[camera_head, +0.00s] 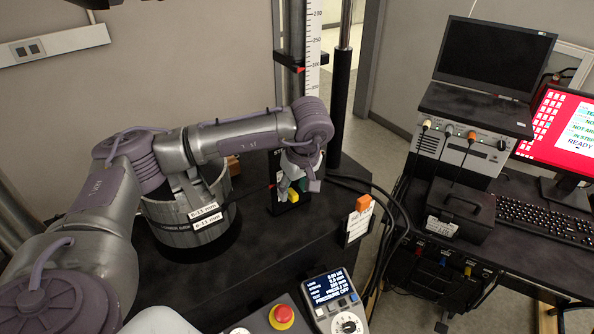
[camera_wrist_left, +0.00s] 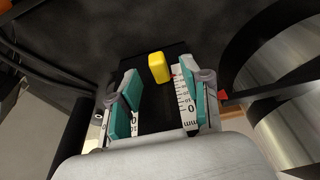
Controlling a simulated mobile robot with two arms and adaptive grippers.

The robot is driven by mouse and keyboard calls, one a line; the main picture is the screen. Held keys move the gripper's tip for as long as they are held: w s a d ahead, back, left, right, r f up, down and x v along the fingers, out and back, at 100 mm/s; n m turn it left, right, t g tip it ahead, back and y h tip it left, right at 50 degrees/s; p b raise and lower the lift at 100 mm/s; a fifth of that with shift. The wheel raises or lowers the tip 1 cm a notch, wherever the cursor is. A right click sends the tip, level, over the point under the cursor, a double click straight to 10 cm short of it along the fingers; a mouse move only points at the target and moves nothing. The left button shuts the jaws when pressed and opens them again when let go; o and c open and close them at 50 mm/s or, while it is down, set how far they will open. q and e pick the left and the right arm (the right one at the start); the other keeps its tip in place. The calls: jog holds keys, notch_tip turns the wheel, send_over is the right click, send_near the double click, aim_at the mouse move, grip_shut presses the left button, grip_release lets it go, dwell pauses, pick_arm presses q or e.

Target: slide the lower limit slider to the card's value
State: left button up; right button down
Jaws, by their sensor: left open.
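My left gripper (camera_head: 300,186) hangs over a dark upright scale post on the black bench. In the left wrist view its two teal-padded fingers (camera_wrist_left: 163,102) stand apart, with a wide gap. A small yellow block (camera_wrist_left: 158,67), apparently the slider's knob, shows at the far end of this gap, clear of both pads. It also shows below the gripper in the head view (camera_head: 293,196). A white millimetre scale (camera_wrist_left: 184,92) is partly hidden by a finger. A white card (camera_head: 356,226) under an orange clip stands at right; its writing is too small to read. My right gripper is not in view.
A grey cylinder (camera_head: 190,222) with labels stands left of the post, close under my left arm. A control box with a red button (camera_head: 282,316) and display (camera_head: 330,288) sits in front. Black cables (camera_head: 385,213) run along the right side.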

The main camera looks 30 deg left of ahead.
pick_arm(q)
jog(key=shift+x, duration=0.85)
grip_shut()
jog(key=shift+r, duration=0.1)
jog(key=shift+r+p, duration=0.45)
jog(key=shift+r, duration=0.3)
grip_release()
jog(key=shift+r, duration=0.1)
